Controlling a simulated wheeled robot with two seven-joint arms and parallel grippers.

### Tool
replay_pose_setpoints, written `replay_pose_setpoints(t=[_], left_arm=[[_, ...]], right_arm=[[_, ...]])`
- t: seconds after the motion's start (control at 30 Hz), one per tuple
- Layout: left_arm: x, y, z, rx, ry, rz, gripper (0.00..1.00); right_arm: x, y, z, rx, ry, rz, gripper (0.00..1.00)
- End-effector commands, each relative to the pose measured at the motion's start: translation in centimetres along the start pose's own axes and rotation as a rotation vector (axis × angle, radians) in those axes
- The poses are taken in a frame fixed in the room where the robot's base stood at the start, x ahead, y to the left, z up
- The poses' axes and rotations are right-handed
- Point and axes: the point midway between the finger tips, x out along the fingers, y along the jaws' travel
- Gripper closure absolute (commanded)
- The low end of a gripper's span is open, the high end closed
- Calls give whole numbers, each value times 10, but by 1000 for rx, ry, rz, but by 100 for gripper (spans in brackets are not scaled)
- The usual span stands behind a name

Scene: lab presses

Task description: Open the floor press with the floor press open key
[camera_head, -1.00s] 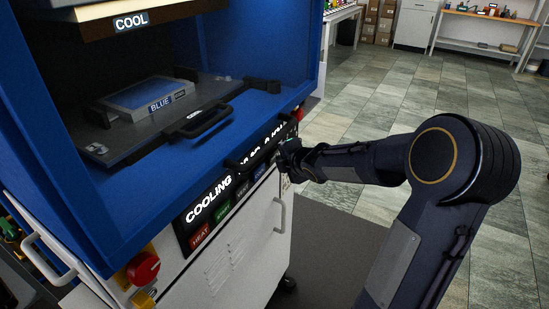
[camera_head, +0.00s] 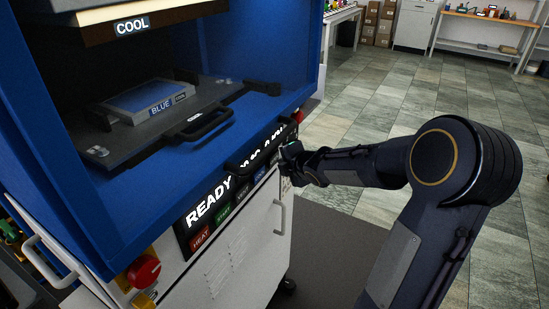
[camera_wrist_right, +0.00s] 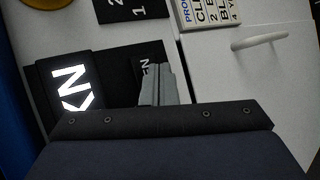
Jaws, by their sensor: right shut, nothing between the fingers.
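The floor press (camera_head: 85,215) has a blue frame over a white cabinet, with a dark control panel (camera_head: 180,232) along its front edge. The panel's display (camera_head: 209,203) reads "READY". A red HEAT key (camera_head: 200,240), a green key (camera_head: 223,217) and others sit in a row. My right gripper (camera_head: 288,154) is at the right end of this row. In the right wrist view its shut, empty fingers (camera_wrist_right: 157,84) are over a dark key (camera_wrist_right: 146,68) whose visible letters end in "EN". Whether they touch it is unclear. My left gripper is not in view.
Inside the press, a block marked BLUE (camera_head: 150,102) lies on a dark plate with a black handle (camera_head: 205,126). A "COOL" label (camera_head: 132,26) marks the upper part. A red knob (camera_head: 143,271) is at the front left corner.

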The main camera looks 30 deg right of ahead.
Motion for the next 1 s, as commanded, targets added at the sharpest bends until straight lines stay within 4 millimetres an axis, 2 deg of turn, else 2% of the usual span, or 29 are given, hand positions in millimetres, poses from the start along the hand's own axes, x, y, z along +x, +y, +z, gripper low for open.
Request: replay_pose_setpoints(t=[0.43, 0.8, 1.0], left_arm=[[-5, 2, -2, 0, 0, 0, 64], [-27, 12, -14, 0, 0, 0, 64], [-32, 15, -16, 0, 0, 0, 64]], right_arm=[[-6, -3, 4, 0, -1, 0, 100], [-31, -18, 22, 1, -2, -2, 100], [-39, -27, 28, 0, 0, -1, 100]])
